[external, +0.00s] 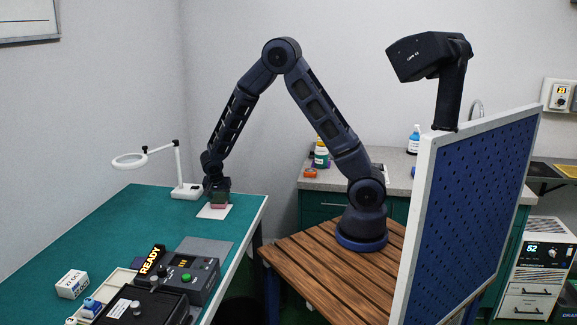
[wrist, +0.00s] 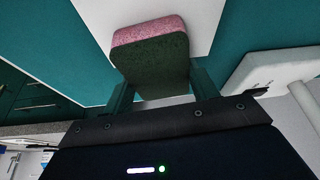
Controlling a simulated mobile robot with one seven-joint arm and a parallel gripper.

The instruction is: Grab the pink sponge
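The pink sponge (wrist: 147,30) is a block with a pink layer and a dark green layer. It shows between the two fingers of my gripper (wrist: 163,88) in the wrist view, with a finger close against each side and no clear gap. In the external view the sponge (external: 219,200) is small, at or just above a white sheet (external: 212,212) on the green table. My gripper (external: 217,187) points down onto it from above. The near end of the sponge is partly hidden by my gripper in the wrist view.
A white magnifier lamp (external: 186,190) stands just left of my gripper; its base (wrist: 270,65) is close by in the wrist view. A grey mat (external: 205,247), a black device (external: 200,277) and a small white box (external: 72,284) lie nearer on the green table (external: 115,230).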

